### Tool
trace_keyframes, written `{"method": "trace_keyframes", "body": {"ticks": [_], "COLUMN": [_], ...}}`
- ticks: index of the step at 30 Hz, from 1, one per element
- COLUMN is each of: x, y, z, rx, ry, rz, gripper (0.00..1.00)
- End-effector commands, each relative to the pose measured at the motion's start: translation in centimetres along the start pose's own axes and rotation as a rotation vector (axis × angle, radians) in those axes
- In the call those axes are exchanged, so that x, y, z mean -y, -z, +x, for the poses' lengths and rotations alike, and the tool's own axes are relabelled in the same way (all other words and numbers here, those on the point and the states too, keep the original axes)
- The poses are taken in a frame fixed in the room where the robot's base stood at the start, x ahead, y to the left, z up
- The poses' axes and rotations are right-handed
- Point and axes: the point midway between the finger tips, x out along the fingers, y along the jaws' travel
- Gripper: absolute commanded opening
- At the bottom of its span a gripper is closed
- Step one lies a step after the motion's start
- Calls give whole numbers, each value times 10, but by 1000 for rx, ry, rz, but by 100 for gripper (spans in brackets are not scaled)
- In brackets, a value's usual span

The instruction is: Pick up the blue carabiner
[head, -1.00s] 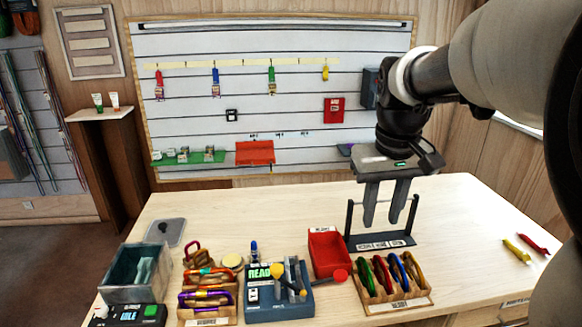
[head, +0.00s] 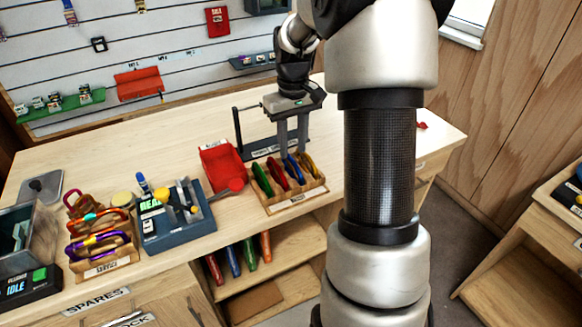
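The blue carabiner (head: 294,169) stands in a wooden rack (head: 298,199) near the front edge of the workbench. It is in a row with a green one (head: 262,179), a red one (head: 279,175) and a yellow one (head: 309,164). My gripper (head: 293,153) points down over the rack, with its fingertips close to the top of the blue carabiner. A gap shows between the two fingers, so it looks open. I cannot tell whether the fingers straddle or touch the blue carabiner.
A red bin (head: 222,168) and a dark metal stand (head: 238,137) are close to the rack. A blue-grey tool tray (head: 180,235) and a second carabiner rack (head: 105,266) are further left. Several coloured items lie on a shelf (head: 290,248) below.

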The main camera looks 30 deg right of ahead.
Motion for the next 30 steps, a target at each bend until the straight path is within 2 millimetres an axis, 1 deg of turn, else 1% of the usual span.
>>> {"method": "trace_keyframes", "body": {"ticks": [1, 7, 12, 15, 18, 24, 25, 26, 30], "x": [0, 0, 1, 1, 1, 1, 1, 1, 1], "y": [0, 0, 2, 2, 2, 2, 2, 2, 2], "z": [6, 19, 45, 57, 63, 63, 63, 63, 63], "rx": [2, 1, 3, 2, 0, -1, -1, -1, -1], "ry": [1, 0, 2, 1, 0, 0, 0, 0, 0], "rz": [0, 0, 1, 0, 0, 0, 0, 0, 0], "gripper": [31, 31, 31, 31, 31, 31, 30, 24, 1]}}
